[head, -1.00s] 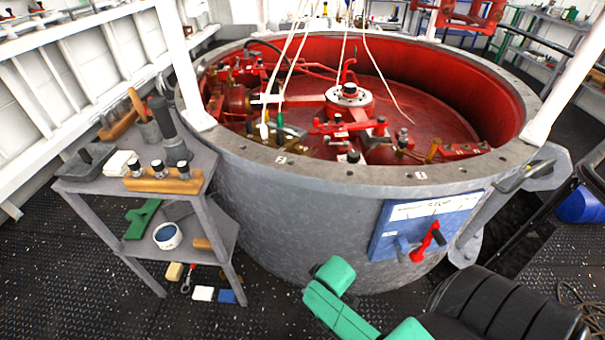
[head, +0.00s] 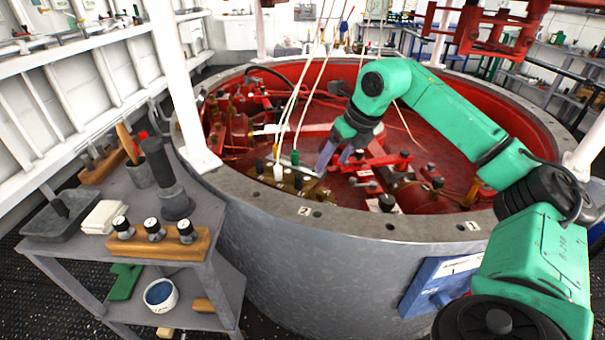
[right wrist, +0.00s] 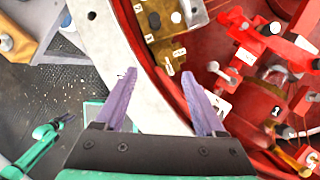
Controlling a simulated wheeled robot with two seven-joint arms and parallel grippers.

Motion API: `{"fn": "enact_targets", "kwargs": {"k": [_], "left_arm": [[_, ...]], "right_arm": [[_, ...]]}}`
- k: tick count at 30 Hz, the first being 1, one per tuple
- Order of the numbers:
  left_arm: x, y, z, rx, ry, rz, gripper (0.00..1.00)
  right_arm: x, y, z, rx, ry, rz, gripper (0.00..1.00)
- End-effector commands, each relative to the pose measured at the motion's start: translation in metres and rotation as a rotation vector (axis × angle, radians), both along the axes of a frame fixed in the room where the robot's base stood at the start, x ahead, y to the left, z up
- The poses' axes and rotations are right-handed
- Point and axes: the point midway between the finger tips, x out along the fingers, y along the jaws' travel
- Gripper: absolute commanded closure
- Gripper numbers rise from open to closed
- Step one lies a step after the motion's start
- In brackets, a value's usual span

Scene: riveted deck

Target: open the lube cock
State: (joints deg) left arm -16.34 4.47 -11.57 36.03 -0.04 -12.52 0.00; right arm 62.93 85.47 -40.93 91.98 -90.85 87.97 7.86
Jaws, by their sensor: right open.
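A brass block (head: 292,180) with several small cocks or fittings sits just inside the rim of the round red well. It also shows at the top of the right wrist view (right wrist: 172,42), with small labels beside it. I cannot tell which fitting is the lube cock. My right gripper (head: 334,166) reaches over the rim to the right of the block. Its two purple fingers are apart with nothing between them (right wrist: 158,76). A small green arm at lower left in the right wrist view ends in what looks like my left gripper (right wrist: 66,119); its fingers are too small to read.
The well's grey rim (head: 350,222) curves in front. Red pipes and valves (head: 400,170) fill the well close to the right gripper. A white post (head: 180,85) stands on the rim at left.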

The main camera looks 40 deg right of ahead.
Motion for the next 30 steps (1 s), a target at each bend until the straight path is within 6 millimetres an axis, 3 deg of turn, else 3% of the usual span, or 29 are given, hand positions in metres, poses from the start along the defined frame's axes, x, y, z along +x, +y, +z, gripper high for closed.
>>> {"fn": "enact_targets", "kwargs": {"k": [2,5,10,13,18,22,30], "left_arm": [[0.013,0.000,0.001,0.000,-0.019,0.000,0.50],[0.016,0.001,0.000,0.001,-0.025,0.000,0.50],[-0.029,0.005,-0.004,0.008,0.048,0.003,0.50],[-0.042,0.006,-0.004,0.010,0.068,0.003,0.50],[-0.023,0.005,-0.001,0.008,0.037,0.003,0.50],[-0.002,0.003,0.002,0.003,0.002,0.002,0.50],[-0.013,0.003,0.000,0.005,0.020,0.002,0.50]], "right_arm": [[-0.007,-0.014,0.001,-0.027,0.025,-0.034,0.28],[-0.004,-0.014,-0.011,-0.027,0.032,-0.033,0.28],[0.011,-0.012,-0.048,-0.024,0.032,-0.030,0.28],[0.021,-0.011,-0.074,-0.023,0.031,-0.029,0.28],[0.037,-0.009,-0.112,-0.023,0.030,-0.027,0.28],[0.044,-0.009,-0.128,-0.023,0.027,-0.027,0.28],[0.046,-0.009,-0.133,-0.024,0.026,-0.027,0.28]]}}
